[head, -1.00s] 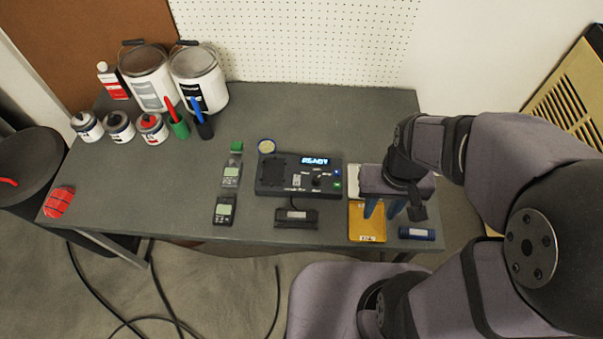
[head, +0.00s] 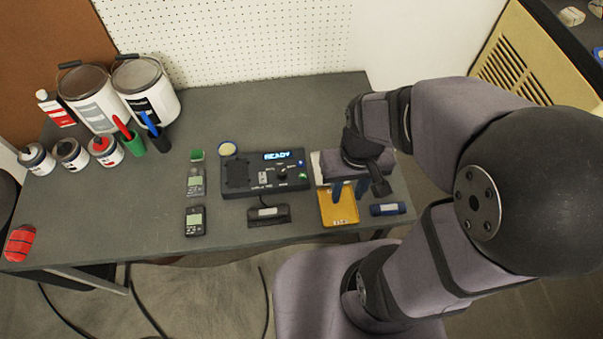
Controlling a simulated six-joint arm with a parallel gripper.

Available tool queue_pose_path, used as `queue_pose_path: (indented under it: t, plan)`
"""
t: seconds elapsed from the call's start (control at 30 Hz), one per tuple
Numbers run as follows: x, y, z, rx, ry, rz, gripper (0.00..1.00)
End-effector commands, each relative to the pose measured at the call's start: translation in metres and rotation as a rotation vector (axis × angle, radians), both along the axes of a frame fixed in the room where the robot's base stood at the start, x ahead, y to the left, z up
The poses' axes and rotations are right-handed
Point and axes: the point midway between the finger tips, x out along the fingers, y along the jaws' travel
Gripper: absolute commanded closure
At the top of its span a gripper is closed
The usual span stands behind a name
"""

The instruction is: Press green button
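A black console (head: 236,194) with a lit "READY" display lies flat on the table. A small green button (head: 303,175) shows at its right end, below a small blue one (head: 301,162). My gripper (head: 350,190) hangs to the right of the console, over a yellow tray-like object (head: 338,208). Its two blue fingers point down with a gap between them, and nothing shows between them. It is apart from the button in the picture. Its height above the table is hard to tell.
Paint cans (head: 146,90) stand back left.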

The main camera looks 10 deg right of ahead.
Motion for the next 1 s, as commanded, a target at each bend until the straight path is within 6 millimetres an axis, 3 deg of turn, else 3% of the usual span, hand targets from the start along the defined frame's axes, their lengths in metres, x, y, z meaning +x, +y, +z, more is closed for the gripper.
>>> queue_pose_path:
  t: [0.23, 0.37, 1.0]
  plan:
    - [0.0, 0.0, 0.0, 0.0, 0.0, 0.0, 0.71]
    - [0.0, 0.0, 0.0, 0.0, 0.0, 0.0, 1.0]
    - [0.0, 0.0, 0.0, 0.0, 0.0, 0.0, 1.0]
